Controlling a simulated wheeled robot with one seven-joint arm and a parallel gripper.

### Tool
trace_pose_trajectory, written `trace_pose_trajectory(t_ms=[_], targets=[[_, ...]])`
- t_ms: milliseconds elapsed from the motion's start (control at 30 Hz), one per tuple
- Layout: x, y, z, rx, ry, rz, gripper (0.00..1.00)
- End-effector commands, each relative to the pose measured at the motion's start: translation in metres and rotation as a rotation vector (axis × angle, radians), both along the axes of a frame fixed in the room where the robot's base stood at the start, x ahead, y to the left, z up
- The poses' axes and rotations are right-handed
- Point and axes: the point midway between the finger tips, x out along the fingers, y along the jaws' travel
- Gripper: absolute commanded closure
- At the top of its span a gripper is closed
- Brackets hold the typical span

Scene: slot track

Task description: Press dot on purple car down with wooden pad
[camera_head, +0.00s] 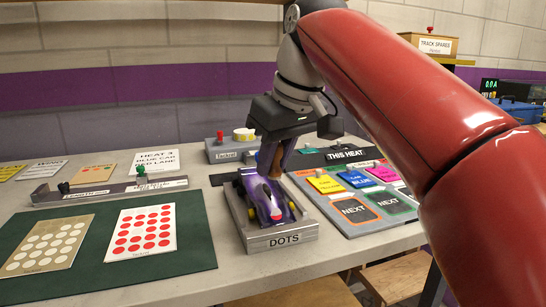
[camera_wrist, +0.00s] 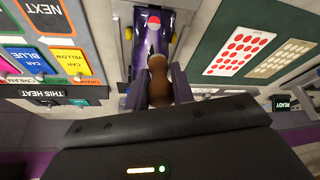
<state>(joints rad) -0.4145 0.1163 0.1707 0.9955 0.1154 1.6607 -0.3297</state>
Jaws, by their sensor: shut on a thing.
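The purple car (camera_head: 248,186) sits in a grey tray labelled DOTS (camera_head: 307,231), and it also shows at the top of the wrist view (camera_wrist: 140,38). A round red-and-white dot (camera_wrist: 153,20) is on the car's body. My gripper (camera_head: 276,163) is shut on the brown wooden pad (camera_wrist: 158,88), held between its two purple fingers. The pad is over the rear part of the car, and in the wrist view it is apart from the dot. Whether the pad touches the car cannot be told.
Right of the tray lies a THIS HEAT board (camera_head: 346,155) with coloured cards. On the left, a green mat (camera_head: 100,232) carries sheets of red dots (camera_head: 144,231) and white dots (camera_head: 44,246). A grey box with a red button (camera_head: 222,148) stands behind the tray.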

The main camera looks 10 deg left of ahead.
Motion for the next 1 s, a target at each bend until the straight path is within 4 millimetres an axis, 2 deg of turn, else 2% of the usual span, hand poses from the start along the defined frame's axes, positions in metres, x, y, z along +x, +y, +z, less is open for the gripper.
trace_pose_trajectory(t_ms=[267,700,1000], targets=[[0.0,0.0,-0.009,-0.001,0.002,0.0,0.99],[0.0,0.0,-0.055,0.0,0.0,0.0,0.99],[0.0,0.0,-0.061,0.0,0.0,0.0,0.99]])
